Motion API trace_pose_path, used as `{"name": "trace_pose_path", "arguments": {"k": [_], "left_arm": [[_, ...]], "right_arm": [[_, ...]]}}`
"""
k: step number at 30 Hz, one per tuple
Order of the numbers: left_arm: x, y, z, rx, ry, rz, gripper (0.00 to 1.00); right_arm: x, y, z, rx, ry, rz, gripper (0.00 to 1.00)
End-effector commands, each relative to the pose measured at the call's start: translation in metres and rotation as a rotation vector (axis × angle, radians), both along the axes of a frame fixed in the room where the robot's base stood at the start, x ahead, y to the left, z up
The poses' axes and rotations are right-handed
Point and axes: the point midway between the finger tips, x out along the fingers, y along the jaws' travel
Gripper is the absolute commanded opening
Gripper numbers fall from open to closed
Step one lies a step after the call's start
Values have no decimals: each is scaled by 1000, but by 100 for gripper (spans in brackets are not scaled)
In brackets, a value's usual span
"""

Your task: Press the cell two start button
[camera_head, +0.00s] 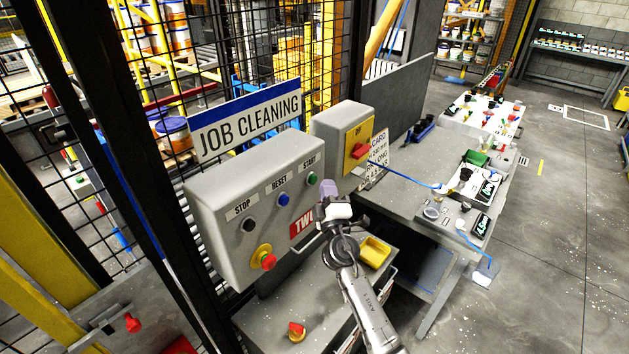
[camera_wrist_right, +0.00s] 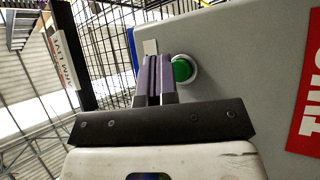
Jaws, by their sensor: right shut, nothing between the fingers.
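The grey control box (camera_head: 225,193) labelled TWO hangs on the fence under the JOB CLEANING sign. Its green START button (camera_head: 312,178) is at the upper right of its face, with the blue RESET button (camera_head: 282,200) and black STOP button (camera_head: 248,224) to the left. My right gripper (camera_head: 328,187) is shut and empty, just below and right of the green button. In the right wrist view its purple fingertips (camera_wrist_right: 154,70) are together beside the green button (camera_wrist_right: 183,70). Whether they touch the box cannot be told. My left gripper is not in view.
A red emergency-stop knob (camera_head: 268,261) is low on the box. A grey box with a yellow plate and red switch (camera_head: 361,150) stands to the right. Below are a yellow tray (camera_head: 375,251) and a workbench (camera_head: 405,184). The floor at right is mostly clear.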

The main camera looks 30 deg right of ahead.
Motion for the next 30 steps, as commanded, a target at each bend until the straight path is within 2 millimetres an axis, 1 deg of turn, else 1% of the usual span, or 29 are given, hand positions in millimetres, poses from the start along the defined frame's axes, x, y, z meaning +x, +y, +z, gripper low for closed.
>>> {"name": "trace_pose_path", "arguments": {"k": [20, 30], "left_arm": [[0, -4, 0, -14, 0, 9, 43], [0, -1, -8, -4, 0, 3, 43]], "right_arm": [[0, 0, 0, 0, 0, 0, 0], [8, 2, -1, 1, -2, 1, 0]]}}
